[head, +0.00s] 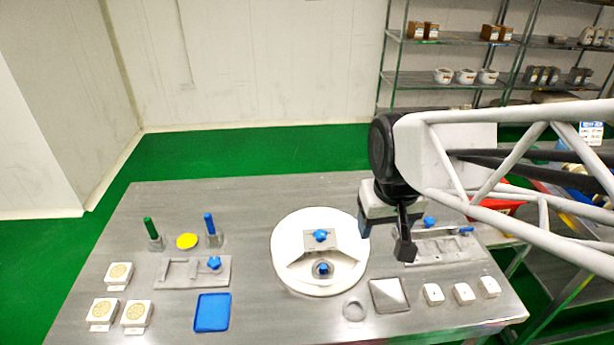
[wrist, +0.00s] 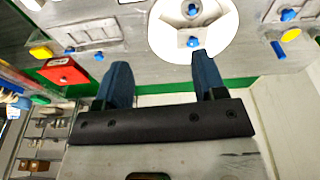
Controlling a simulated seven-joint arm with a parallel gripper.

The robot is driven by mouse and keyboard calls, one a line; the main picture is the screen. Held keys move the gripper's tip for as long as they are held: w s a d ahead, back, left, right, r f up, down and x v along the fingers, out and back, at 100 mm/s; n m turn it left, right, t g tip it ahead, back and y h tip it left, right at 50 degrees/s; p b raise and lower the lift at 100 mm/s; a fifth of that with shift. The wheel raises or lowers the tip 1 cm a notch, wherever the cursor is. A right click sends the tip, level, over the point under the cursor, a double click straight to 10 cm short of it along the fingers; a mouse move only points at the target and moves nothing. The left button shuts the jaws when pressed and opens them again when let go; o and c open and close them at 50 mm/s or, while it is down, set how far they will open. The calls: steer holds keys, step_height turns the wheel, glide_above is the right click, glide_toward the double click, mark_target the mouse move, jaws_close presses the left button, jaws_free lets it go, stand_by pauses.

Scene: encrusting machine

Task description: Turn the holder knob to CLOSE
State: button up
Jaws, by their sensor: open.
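Several blue knobs are in view, and I cannot tell which is the holder knob; no CLOSE mark is legible. In the head view one knob (head: 320,236) sits on the plate on the white round disc (head: 290,272), with another blue knob (head: 323,268) in front of it. A star knob (head: 213,263) is on the left metal holder (head: 180,272). Another blue knob (head: 429,222) is on the right holder (head: 440,250), partly behind my gripper. My gripper (head: 386,240) is open and empty above the table, right of the disc. The wrist view shows its spread fingers (wrist: 160,70).
Green and blue upright handles (head: 152,232) and a yellow disc (head: 187,241) stand at the back left. Stamped white blocks (head: 118,275), a blue tray (head: 212,312) and small white blocks (head: 463,292) lie along the front. A red box (wrist: 63,71) is beyond the right holder.

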steer(key=w+a+f+n, duration=0.1)
steer(key=w+a+f, duration=0.3)
steer(key=w, duration=0.5)
steer(key=n+g, duration=0.2)
glide_above(321, 233)
step_height(321, 233, down, 10)
steer(key=shift+r, duration=0.1)
steer(key=shift+f, duration=3.95)
jaws_close()
